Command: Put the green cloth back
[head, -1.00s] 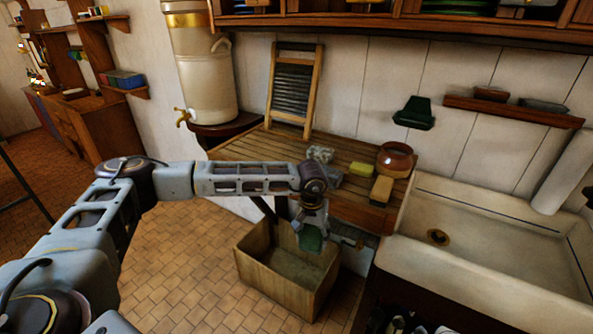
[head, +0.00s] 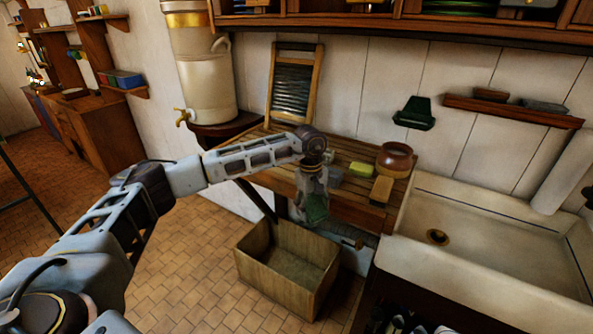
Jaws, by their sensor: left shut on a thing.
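The green cloth (head: 317,208) hangs from my left gripper (head: 313,196), which is shut on it. The gripper points down in front of the front edge of the wooden slatted counter (head: 345,203). The cloth is above the back right part of an open wooden box (head: 259,279) on the floor, apart from it. My left wrist hides part of the counter behind it. A dark green holder (head: 415,113) is fixed on the wall above the counter. My right gripper is not in view.
On the counter are a yellow-green sponge (head: 361,171), a brush-like block (head: 381,190), a brown bowl (head: 395,158) and a leaning washboard (head: 296,85). A white sink (head: 480,250) is at right. A wall shelf (head: 513,111) hangs above it.

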